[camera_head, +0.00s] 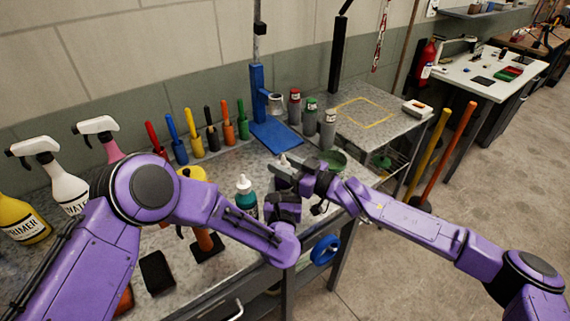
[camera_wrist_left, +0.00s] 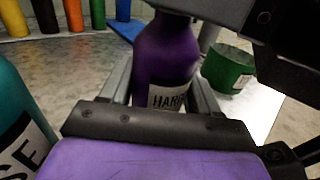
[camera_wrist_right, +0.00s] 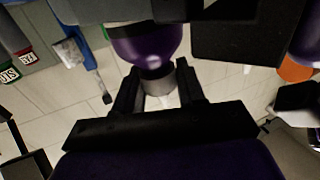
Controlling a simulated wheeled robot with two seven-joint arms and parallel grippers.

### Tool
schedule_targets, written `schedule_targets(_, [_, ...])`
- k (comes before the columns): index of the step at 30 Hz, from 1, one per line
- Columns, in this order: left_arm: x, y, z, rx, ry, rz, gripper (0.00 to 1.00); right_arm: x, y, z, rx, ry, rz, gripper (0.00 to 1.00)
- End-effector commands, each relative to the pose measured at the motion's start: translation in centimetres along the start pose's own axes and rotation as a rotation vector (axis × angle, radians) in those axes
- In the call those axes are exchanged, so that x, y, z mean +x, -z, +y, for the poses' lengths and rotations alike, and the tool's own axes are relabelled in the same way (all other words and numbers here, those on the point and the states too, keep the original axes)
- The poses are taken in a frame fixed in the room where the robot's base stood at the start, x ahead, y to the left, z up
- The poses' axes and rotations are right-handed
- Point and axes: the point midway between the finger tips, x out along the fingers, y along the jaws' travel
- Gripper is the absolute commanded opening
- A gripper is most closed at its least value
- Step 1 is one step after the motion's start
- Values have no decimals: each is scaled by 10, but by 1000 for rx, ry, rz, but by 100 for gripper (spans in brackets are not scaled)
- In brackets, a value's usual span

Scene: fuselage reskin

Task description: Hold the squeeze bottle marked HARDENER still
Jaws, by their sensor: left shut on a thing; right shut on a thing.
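The purple squeeze bottle (camera_wrist_left: 165,55) stands between my left gripper's fingers (camera_wrist_left: 168,95) in the left wrist view; the visible part of its label reads "HAR". My left gripper (camera_head: 284,200) is shut on its body. In the right wrist view the purple bottle (camera_wrist_right: 147,45) shows with a pale grey cap (camera_wrist_right: 158,83) at its end. My right gripper's fingers (camera_wrist_right: 157,92) are shut on that cap. In the head view the right gripper (camera_head: 288,174) is just above the left one, and the two grippers hide most of the bottle.
A teal bottle (camera_head: 246,196) with a white cap stands close left of the left gripper. A green cup (camera_wrist_left: 230,68) is close on the other side. Coloured-handled tools (camera_head: 196,133), spray bottles (camera_head: 62,180) and a blue stand (camera_head: 258,95) line the bench's back.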

Motion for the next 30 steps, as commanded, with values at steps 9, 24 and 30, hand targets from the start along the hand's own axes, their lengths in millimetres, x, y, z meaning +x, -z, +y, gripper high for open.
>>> schedule_targets(9, [-1,-1,-6,5,16,-2,25,0,-3,-5,7,-121,-6,9])
schedule_targets(24, [-1,-2,-6,3,14,-3,25,-3,-2,3,8,-187,-3,9])
schedule_targets(30, [-1,-2,-5,3,13,-3,25,-3,-3,4,7,-189,-5,49])
